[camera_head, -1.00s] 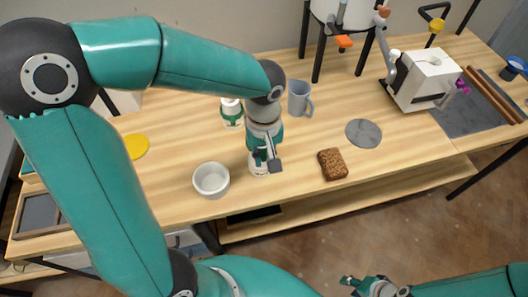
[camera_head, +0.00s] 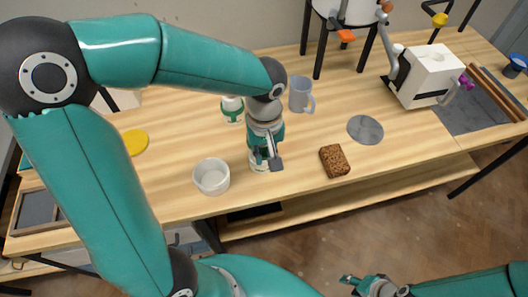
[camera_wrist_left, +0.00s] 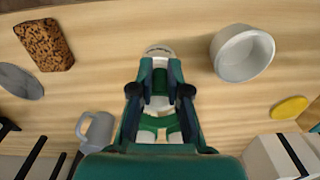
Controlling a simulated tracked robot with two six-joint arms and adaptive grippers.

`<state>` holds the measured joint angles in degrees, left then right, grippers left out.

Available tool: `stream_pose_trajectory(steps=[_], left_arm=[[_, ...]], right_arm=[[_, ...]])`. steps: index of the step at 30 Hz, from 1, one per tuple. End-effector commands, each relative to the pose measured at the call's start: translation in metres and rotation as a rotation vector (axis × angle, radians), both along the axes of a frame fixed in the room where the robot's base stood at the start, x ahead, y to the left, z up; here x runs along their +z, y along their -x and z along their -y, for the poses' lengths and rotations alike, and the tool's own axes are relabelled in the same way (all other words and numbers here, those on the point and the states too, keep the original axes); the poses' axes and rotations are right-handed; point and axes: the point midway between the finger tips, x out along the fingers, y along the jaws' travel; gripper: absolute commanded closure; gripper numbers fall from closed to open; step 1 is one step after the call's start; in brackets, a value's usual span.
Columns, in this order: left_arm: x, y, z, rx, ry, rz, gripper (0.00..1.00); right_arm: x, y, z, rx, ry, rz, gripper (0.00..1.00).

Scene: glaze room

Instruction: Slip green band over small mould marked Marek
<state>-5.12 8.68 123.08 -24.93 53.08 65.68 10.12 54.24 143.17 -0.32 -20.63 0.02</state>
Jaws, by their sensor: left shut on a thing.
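My left gripper (camera_head: 266,158) points down over a small white mould (camera_head: 259,165) at the table's front. In the left wrist view its fingers (camera_wrist_left: 160,70) are closed in on a green piece (camera_wrist_left: 160,82), which looks like the green band. The white mould shows just past the fingertips (camera_wrist_left: 158,49). I cannot tell whether the band is around the mould or above it, and no name is readable. A second white piece with green on it (camera_head: 232,109) stands behind the gripper. My right gripper (camera_head: 352,286) is at the bottom edge, away from the table; its opening is unclear.
A white bowl (camera_head: 211,177) stands close left of the mould. A blue-grey mug (camera_head: 300,95) is behind right, with a brown sponge-like block (camera_head: 334,161) and a grey disc (camera_head: 365,130) to the right. A yellow disc (camera_head: 136,143) lies left. A white machine (camera_head: 430,75) stands far right.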

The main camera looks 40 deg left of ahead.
Motion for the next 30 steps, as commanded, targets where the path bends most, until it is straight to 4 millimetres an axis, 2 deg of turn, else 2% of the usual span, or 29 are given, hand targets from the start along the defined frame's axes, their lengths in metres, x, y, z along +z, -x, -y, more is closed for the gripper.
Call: stream_pose_trajectory(steps=[11, 30], left_arm=[[0.000, 0.000, 0.000, 0.000, 0.000, 0.000, 1.00], [-0.016, 0.000, -0.001, 0.001, 0.000, 0.000, 1.00]], right_arm=[[0.000, 0.000, 0.000, 0.000, 0.000, 0.000, 0.60], [-0.015, 0.000, 0.000, 0.000, 0.000, 0.000, 0.60]])
